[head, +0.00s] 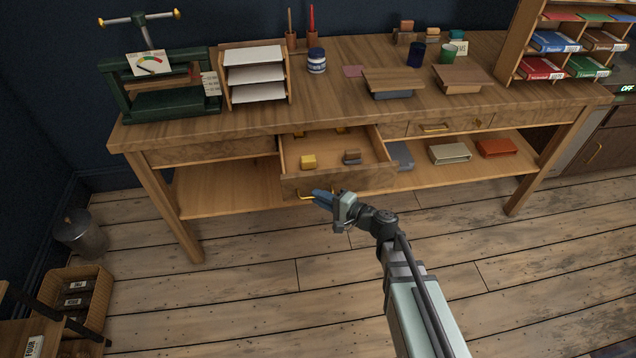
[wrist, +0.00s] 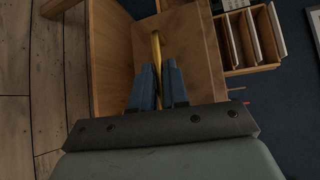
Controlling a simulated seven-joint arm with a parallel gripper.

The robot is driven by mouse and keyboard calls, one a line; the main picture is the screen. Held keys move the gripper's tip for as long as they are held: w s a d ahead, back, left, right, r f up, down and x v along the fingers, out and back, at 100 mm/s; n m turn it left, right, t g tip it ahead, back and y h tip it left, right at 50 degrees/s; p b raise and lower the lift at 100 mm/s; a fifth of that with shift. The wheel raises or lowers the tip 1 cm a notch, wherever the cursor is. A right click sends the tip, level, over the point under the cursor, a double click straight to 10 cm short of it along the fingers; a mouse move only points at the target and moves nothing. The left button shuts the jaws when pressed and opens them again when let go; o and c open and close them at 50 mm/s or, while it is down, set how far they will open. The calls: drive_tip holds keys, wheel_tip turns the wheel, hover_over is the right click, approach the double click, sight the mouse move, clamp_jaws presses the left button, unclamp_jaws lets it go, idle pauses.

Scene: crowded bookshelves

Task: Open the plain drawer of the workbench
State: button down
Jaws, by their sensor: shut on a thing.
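The workbench (head: 240,126) stands against the dark wall. A plain wooden drawer (head: 370,180) under its middle is pulled out, with small yellow and brown blocks inside. The drawer has a brass handle (head: 306,197) on its front. My gripper (head: 318,198) is at the handle, its blue fingers shut on it. In the wrist view the fingers (wrist: 158,85) close on both sides of the brass handle (wrist: 157,48). Part of the handle is hidden by the fingers. Another drawer (head: 465,124) to the right, with a brass handle and a keyhole-like fitting, is shut.
The lower shelf (head: 215,190) holds a cream box (head: 450,153) and a red box (head: 497,148). A green press (head: 160,85), paper trays (head: 256,77) and books (head: 555,42) stand on top. A basket (head: 80,295) and bin (head: 80,232) are on the left floor. The floor in front is clear.

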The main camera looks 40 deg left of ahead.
drive_tip(key=shift+s+d, duration=1)
drive_tip(key=shift+d, duration=0.05)
drive_tip(key=c, duration=1.2)
unclamp_jaws()
drive_tip(key=d+r, duration=0.1)
drive_tip(key=d, duration=0.6)
drive_tip(key=shift+d, duration=0.25)
drive_tip(key=shift+r, duration=0.1)
